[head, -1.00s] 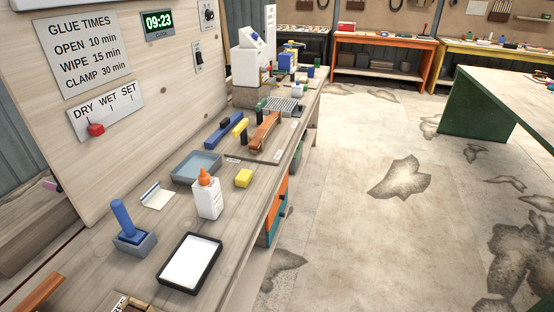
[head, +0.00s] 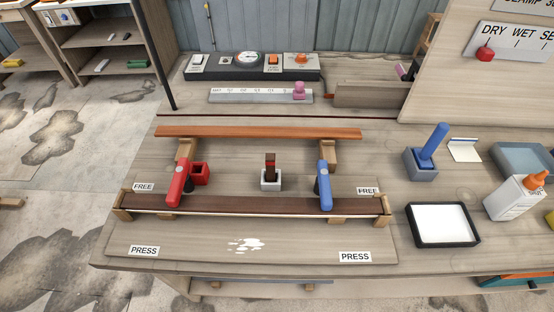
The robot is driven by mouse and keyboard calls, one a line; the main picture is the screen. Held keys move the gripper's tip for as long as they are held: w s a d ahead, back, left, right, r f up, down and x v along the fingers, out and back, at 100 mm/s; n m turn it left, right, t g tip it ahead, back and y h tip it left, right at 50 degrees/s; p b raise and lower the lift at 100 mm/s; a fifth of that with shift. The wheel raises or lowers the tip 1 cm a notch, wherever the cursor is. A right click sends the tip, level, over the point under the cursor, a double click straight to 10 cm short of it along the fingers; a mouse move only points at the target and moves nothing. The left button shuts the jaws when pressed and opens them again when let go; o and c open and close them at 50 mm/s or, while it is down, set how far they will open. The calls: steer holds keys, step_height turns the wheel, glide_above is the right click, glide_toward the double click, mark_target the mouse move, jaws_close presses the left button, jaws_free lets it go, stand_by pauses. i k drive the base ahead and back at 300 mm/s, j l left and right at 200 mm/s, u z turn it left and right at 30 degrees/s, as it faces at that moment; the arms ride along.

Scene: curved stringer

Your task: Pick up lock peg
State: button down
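No label marks the lock peg. A small dark red-brown peg (head: 270,163) stands upright in a light grey square block (head: 270,183) in the middle of the bench, and it may be the lock peg. A pink knob (head: 299,89) sits on the right end of a pale scale bar (head: 255,96) behind it. My gripper is not in view.
A red clamp handle (head: 176,183) and a blue one (head: 325,186) stand over a dark curved strip (head: 255,204). An orange-brown strip (head: 258,133) lies behind. A red open block (head: 200,174) is beside the red handle. A black-rimmed tray (head: 442,225) lies at right.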

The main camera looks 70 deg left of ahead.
mark_target(270, 157)
steer(key=u, duration=1.6)
steer(key=l+u, duration=0.1)
steer(key=i+l, duration=0.05)
steer(key=l, duration=0.05)
